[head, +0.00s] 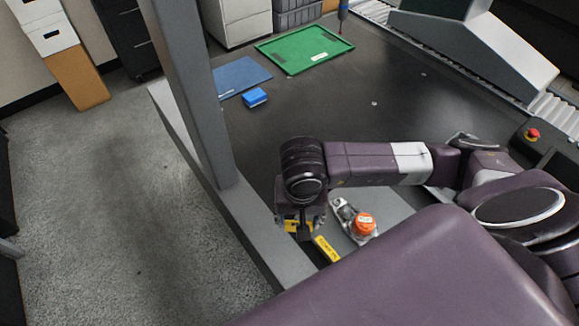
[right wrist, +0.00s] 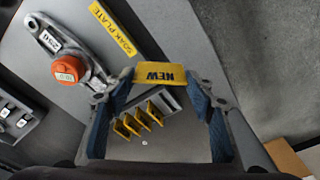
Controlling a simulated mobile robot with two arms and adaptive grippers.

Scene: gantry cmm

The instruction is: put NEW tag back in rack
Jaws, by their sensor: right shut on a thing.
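The yellow NEW tag (right wrist: 163,75) is between the fingertips of my right gripper (right wrist: 166,84), which is shut on it. Its lettering appears upside down in the right wrist view. The rack (right wrist: 170,100), with several yellow tags in its slots, shows between the fingers, beyond and below the held tag. The gap between tag and rack is hard to judge. In the head view my right gripper (head: 298,222) points down near the table's near left edge, with yellow at its tips; the rack is mostly hidden there. My left gripper is not in view.
A metal part with an orange weight (head: 364,224) stands on the grey soak plate beside my right gripper. The yellow SOAK PLATE label (head: 326,248) is close by. A grey post (head: 190,90) rises at the table's left edge. The table's middle (head: 350,105) is clear.

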